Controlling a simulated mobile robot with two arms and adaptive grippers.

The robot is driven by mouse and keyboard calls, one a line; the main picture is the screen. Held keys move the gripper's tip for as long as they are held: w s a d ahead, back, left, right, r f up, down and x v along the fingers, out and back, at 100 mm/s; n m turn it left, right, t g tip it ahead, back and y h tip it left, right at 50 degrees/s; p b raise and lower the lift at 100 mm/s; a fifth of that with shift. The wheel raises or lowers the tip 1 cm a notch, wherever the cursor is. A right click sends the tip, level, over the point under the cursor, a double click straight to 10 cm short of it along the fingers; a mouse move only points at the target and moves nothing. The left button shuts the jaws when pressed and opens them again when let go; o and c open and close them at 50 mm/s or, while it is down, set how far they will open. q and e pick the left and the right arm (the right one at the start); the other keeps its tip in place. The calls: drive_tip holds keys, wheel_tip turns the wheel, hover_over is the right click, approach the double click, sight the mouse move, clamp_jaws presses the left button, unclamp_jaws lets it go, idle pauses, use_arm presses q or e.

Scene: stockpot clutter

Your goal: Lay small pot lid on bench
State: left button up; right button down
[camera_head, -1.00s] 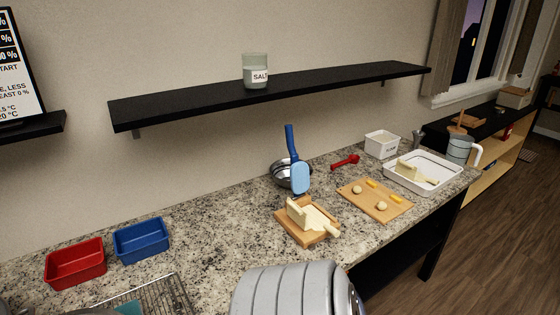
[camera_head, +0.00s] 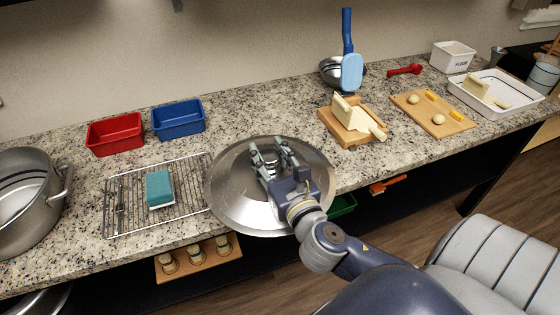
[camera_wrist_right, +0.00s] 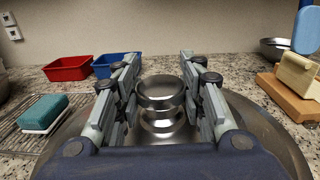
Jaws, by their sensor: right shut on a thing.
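A round shiny metal pot lid (camera_head: 232,195) is in the middle of the head view, at the bench's front edge and right of the wire rack. My right gripper (camera_head: 272,158) is over its centre, shut on its knob. In the right wrist view the knob (camera_wrist_right: 160,92) stands between the two fingers (camera_wrist_right: 160,100). The lid looks nearly level and its near rim reaches past the bench edge. I cannot tell whether it touches the speckled stone bench (camera_head: 262,112). My left gripper is not in view.
A wire rack (camera_head: 190,209) holds a teal sponge (camera_head: 159,188), with a steel pot (camera_head: 25,205) further left. Red (camera_head: 116,135) and blue (camera_head: 178,120) trays stand behind. A wooden board (camera_head: 350,132) with a pale block is to the right. Bare bench lies behind the lid.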

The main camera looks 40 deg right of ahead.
drive_tip(key=shift+w+d+f+h+b, duration=0.15)
drive_tip(key=shift+d+f+h+b, duration=0.15)
drive_tip(key=shift+d+f+b, duration=0.4)
drive_tip(key=shift+w+d+f, duration=0.1)
drive_tip(key=shift+w+d, duration=0.1)
drive_tip(key=shift+d, duration=0.1)
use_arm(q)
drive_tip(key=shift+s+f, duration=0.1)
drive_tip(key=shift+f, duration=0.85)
use_arm(e)
drive_tip(key=shift+w+d+f, duration=0.85)
drive_tip(key=shift+w+d, duration=0.6)
drive_tip(key=shift+w, duration=0.7)
drive_tip(key=shift+w+d+f, duration=0.8)
drive_tip(key=shift+w+d, duration=0.6)
drive_tip(key=shift+w, duration=0.8)
drive_tip(key=shift+w+d+f, duration=0.85)
drive_tip(key=shift+w+d, duration=0.6)
drive_tip(key=shift+w, duration=0.7)
drive_tip(key=shift+f, duration=0.1)
drive_tip(key=c, duration=1)
unclamp_jaws()
drive_tip(key=shift+f, duration=0.1)
drive_tip(key=shift+c, duration=0.2)
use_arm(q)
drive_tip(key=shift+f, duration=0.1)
use_arm(e)
drive_tip(key=shift+s, duration=0.15)
